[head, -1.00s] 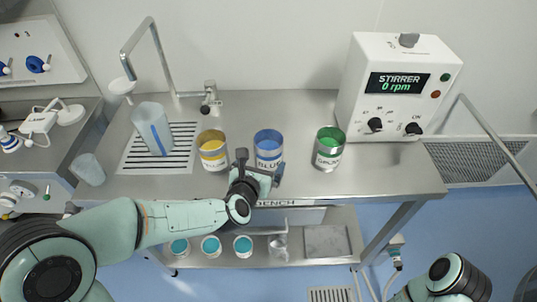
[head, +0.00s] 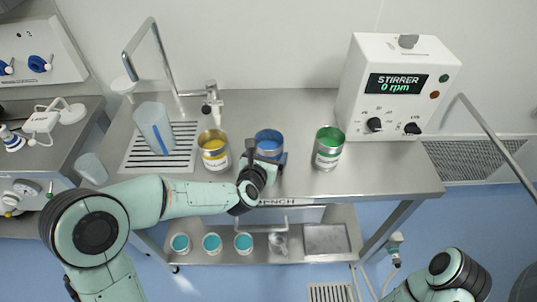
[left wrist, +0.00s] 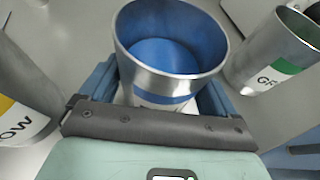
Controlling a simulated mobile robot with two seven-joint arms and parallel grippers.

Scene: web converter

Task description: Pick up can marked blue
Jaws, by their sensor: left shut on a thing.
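The blue can (head: 268,141) is a metal can with blue inside and a blue band. It stands upright on the steel bench (head: 380,185), between the yellow and green cans. My left gripper (head: 265,162) is shut on it from the front, with a finger on each side. In the left wrist view the blue can (left wrist: 172,50) fills the space between the fingers, and its lower part is hidden by the gripper (left wrist: 165,100). I cannot tell whether its base still touches the bench. My right gripper is not in view; only part of my right arm shows at the bottom right.
The yellow can (head: 214,150) stands close on the left and the green can (head: 328,148) on the right. A stirrer box (head: 395,85) stands at the back right. A clear jug (head: 153,128) stands on the drain grate (head: 185,150). The bench front right is clear.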

